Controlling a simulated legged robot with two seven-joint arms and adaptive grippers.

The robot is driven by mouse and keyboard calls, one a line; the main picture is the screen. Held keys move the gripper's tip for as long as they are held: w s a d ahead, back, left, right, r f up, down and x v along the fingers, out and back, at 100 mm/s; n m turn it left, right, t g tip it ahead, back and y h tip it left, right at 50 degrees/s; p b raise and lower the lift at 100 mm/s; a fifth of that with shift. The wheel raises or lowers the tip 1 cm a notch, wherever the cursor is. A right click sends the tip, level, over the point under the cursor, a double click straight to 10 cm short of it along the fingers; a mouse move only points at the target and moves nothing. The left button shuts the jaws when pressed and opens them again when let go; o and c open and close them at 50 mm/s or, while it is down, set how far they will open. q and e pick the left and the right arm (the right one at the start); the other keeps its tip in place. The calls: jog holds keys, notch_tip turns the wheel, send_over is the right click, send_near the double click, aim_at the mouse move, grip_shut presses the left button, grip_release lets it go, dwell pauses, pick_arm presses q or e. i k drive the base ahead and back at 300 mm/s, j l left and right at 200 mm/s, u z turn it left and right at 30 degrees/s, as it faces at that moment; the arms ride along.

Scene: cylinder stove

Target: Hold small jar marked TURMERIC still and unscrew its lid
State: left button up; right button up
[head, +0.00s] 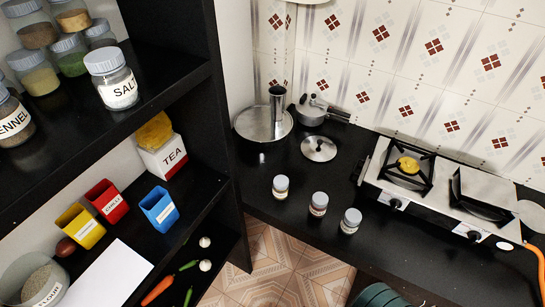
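Three small jars with grey-blue lids stand upright in a slanting row on the black counter (262,205), left of the stove. The left jar (281,190) is nearest the shelf. The middle jar (318,207) has darker, reddish contents. The right jar (349,224) is closest to the counter's front edge. All three lids are on. Their labels are too small to read, so I cannot tell which one is marked TURMERIC. Neither of my grippers shows in the head view.
A two-burner stove (445,207) stands on the right, with an orange hose. A steel pan (265,132), pots and a lid (319,148) sit behind the jars. A black shelf (140,80) with a SALT jar (117,88) and other containers rises on the left.

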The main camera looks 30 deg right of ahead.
aim_at(278, 194)
jog(key=l+z, duration=0.1)
jog(key=z, duration=0.6)
jog(key=i+l+z, duration=0.1)
jog(key=z, duration=0.25)
